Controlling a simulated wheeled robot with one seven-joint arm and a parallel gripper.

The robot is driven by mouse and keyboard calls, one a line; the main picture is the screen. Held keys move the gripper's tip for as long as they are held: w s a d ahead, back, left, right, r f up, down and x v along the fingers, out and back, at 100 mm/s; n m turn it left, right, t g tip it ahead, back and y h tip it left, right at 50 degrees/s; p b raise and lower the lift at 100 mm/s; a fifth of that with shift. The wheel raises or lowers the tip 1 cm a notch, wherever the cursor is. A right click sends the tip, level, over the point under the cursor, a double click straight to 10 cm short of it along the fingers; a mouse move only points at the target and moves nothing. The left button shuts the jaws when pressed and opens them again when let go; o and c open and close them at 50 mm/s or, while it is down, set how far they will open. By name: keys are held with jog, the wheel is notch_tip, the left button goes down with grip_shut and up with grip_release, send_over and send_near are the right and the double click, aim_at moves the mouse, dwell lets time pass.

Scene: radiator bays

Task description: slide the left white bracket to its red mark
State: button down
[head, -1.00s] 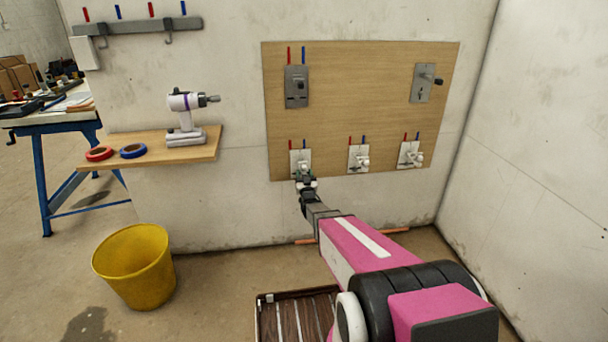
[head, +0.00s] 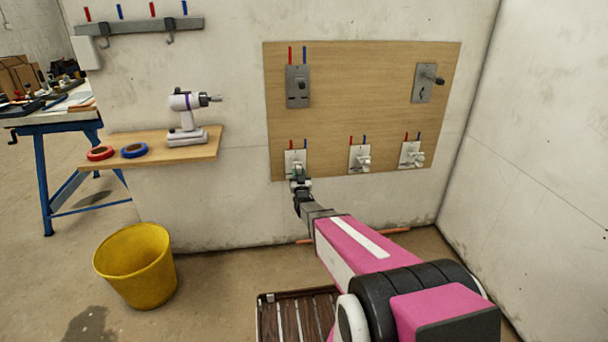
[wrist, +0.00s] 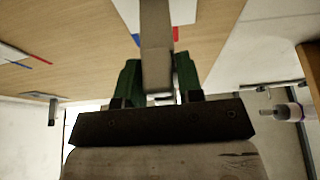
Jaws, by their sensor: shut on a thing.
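The left white bracket (head: 295,158) is at the lower left of the wooden board, below a red mark (head: 291,144) and a blue mark (head: 305,143). In the head view its plate sits nearer the red mark; exact alignment is hard to tell. My gripper (head: 299,179) is at the bracket's front and hides part of it. In the wrist view my gripper (wrist: 158,85) has its green fingers shut on the bracket's light bar. The bracket's white plate (wrist: 184,10) shows behind, with the red mark (wrist: 176,34) and blue mark (wrist: 137,39) at its edge.
Two more white brackets, the middle one (head: 360,158) and the right one (head: 411,154), are on the board (head: 350,100). Grey fittings (head: 298,86) are above.

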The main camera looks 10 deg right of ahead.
jog(key=shift+a, duration=1)
jog(key=c, duration=0.9)
grip_release()
jog(key=v, duration=1.1)
jog(key=shift+w, duration=0.1)
